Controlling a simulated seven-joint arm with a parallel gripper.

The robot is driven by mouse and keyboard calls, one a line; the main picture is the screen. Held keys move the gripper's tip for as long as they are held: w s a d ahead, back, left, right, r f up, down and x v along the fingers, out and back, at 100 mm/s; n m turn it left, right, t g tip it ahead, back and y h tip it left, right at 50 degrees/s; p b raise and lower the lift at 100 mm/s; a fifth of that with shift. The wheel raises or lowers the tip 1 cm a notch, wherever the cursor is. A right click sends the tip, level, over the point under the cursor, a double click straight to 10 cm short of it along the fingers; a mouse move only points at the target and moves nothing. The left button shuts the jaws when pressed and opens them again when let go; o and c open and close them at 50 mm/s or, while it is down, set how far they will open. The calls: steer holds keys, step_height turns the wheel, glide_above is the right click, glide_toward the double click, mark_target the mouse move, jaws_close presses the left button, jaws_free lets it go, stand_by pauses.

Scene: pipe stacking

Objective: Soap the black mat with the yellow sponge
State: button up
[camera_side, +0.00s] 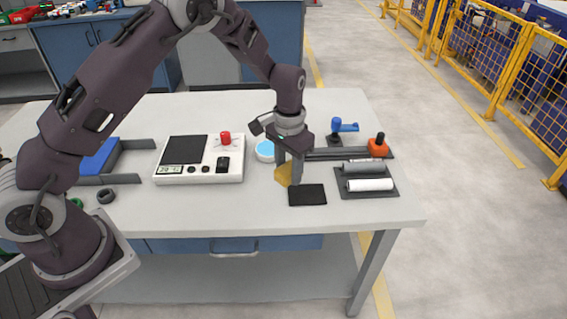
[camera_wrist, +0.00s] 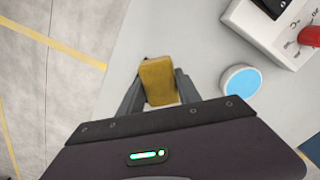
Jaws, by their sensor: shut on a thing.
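The yellow sponge (camera_side: 283,174) is held between the fingers of my gripper (camera_side: 290,170), just behind and left of the black mat in the side view. The sponge also shows in the wrist view (camera_wrist: 158,80), between the two fingers. The black mat (camera_side: 307,195) lies flat near the front edge of the table. It cannot be made out in the wrist view. A white round dish with light blue contents (camera_side: 265,150) stands just left of my gripper; it also shows in the wrist view (camera_wrist: 242,84). Whether the sponge touches the table is unclear.
A white device with a dark plate and red knob (camera_side: 200,158) stands left of the dish. A dark tray with white and grey rollers (camera_side: 368,184) lies right of the mat. A vise-like tool with blue and orange parts (camera_side: 345,140) stands behind. The table's front strip is clear.

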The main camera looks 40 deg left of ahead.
mark_target(291, 195)
steer(key=shift+f, duration=2.7)
steer(key=shift+w+d+f, duration=0.25)
steer(key=shift+w+f, duration=0.1)
steer(key=shift+f, duration=0.1)
steer(key=shift+w+d+r, duration=0.3)
steer(key=shift+w+d, duration=0.5)
steer(key=shift+w+d+r, duration=0.3)
steer(key=shift+w+d, duration=0.45)
steer(key=shift+d, duration=0.05)
steer(key=shift+w+d, duration=1.65)
steer(key=shift+d, duration=0.05)
steer(key=shift+s+a, duration=3.5)
steer(key=shift+a, duration=0.3)
steer(key=shift+w, duration=0.35)
steer(key=shift+w+d, duration=3.45)
steer(key=shift+d, duration=0.05)
steer(key=shift+s+a, duration=3.6)
steer(key=shift+s, duration=0.1)
steer(key=shift+f, duration=0.3)
steer(key=shift+w+r, duration=0.15)
steer(key=shift+r, duration=3.45)
